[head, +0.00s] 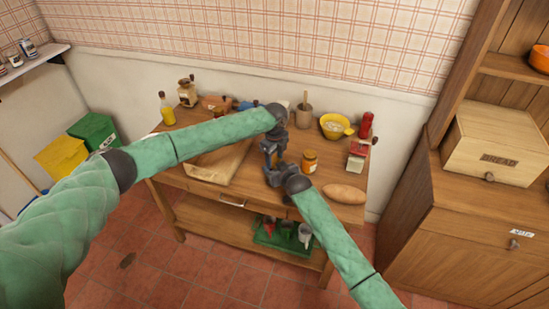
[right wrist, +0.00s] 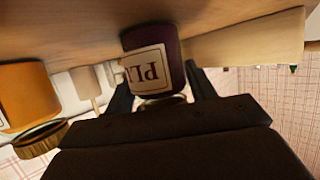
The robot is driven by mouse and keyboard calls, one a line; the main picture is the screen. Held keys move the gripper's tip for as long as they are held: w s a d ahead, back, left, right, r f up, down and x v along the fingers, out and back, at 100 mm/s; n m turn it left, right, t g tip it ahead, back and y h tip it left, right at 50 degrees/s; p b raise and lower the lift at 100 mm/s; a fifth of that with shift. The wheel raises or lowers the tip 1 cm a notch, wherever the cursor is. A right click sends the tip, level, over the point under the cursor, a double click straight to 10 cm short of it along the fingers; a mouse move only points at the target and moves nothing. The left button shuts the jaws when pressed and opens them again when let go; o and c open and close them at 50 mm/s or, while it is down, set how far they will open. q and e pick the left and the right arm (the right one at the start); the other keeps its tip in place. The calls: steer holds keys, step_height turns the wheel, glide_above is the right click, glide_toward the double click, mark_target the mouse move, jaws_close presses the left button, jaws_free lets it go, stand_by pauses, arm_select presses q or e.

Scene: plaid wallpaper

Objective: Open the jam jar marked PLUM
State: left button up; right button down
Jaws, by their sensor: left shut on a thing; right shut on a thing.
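My right gripper (right wrist: 162,88) is shut around the jar's body, one finger on each side. The jar's base is at or close to the wooden tabletop. In the head view my right gripper (head: 273,173) is low over the table, and my left gripper (head: 269,148) points down just above it, shut at the jar's lid. The grippers mostly hide the jar and lid there.
An orange jar (head: 310,161) stands close to the right on the table (head: 232,183). A bread loaf (head: 344,194), a yellow bowl (head: 336,126) and a red bottle (head: 366,124) are farther right. A wooden board (head: 215,166) lies left. An oil bottle (head: 167,109) stands at the back left.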

arm_select(q)
steer(key=shift+n, duration=1.7)
steer(key=o, duration=1.1)
steer(key=shift+r, duration=0.1)
steer(key=shift+r, duration=2.2)
steer(key=shift+c, duration=0.4)
step_height(320, 180, up, 2)
steer(key=shift+w+m, duration=0.1)
steer(key=shift+m, duration=0.7)
steer(key=shift+r+m, duration=0.6)
steer(key=shift+m, duration=0.2)
steer(key=shift+f, duration=3.9)
